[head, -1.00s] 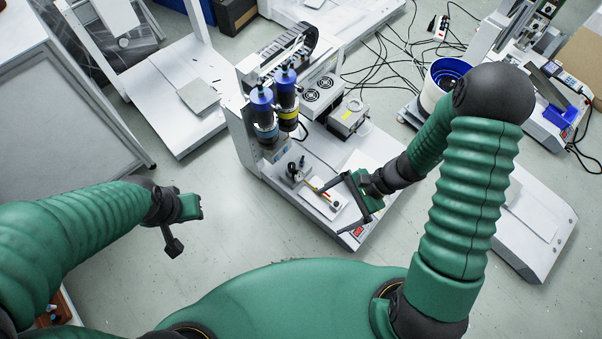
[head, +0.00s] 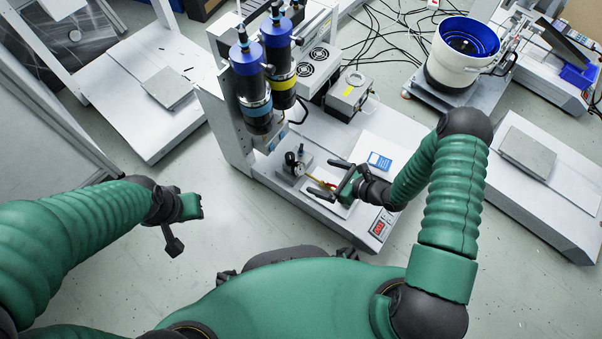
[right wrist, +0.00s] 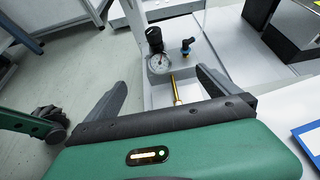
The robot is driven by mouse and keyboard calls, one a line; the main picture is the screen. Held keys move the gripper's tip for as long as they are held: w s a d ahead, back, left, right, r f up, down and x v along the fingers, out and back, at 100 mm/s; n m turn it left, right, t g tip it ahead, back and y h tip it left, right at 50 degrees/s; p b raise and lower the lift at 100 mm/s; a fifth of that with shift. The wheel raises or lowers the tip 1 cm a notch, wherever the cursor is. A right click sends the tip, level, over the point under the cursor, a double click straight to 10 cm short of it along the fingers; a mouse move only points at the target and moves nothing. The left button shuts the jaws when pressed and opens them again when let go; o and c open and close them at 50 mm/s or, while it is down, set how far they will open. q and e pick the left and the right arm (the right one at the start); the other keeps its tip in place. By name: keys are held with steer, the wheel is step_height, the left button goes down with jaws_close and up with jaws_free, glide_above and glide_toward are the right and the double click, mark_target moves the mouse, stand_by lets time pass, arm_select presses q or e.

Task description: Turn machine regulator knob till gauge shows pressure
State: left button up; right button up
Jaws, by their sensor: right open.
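The regulator has a black knob (head: 290,158) and a small round gauge (head: 298,170) at the front of the white machine's base. In the right wrist view, the knob (right wrist: 154,36) stands behind the white-faced gauge (right wrist: 159,63). The gauge's reading is too small to make out. My right gripper (head: 326,181) is open and empty, to the right of the regulator and apart from it. In the right wrist view, its spread fingers (right wrist: 160,82) frame the gauge from the near side. My left gripper (head: 174,238) hangs over the floor at left, away from the machine; its jaw opening is unclear.
Two blue-topped cylinders (head: 262,80) stand on the machine above and behind the regulator. A brass-coloured rod (right wrist: 175,90) lies between my right fingers in the wrist view. A blue-and-white card (head: 379,161) lies on the base. A blue-and-white bowl feeder (head: 465,50) stands at back right.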

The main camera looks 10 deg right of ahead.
steer(key=shift+w+a, duration=0.2)
steer(key=shift+w, duration=0.05)
steer(key=shift+f, duration=0.1)
stand_by(0.3)
